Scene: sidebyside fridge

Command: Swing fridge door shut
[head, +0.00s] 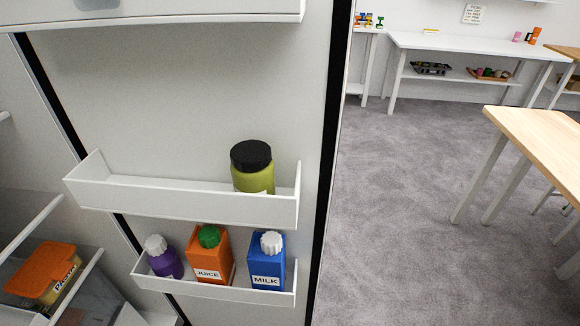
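The fridge door (220,110) stands open, and its white inner side faces me, filling the left and middle of the head view. A dark seal runs down both its long edges. Its middle shelf (190,203) holds a green jar with a black lid (253,168). Its lower shelf (215,292) holds a purple bottle (163,258), an orange juice carton (208,258) and a blue milk carton (266,262). The fridge interior (40,210) shows at the left. My gripper is not in view.
An orange-lidded pasta box (45,275) lies inside the fridge. Grey carpet (400,180) is open to the right of the door. A wooden-topped table (545,130) stands at the right. A white table (470,44) with a lower shelf stands along the back wall.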

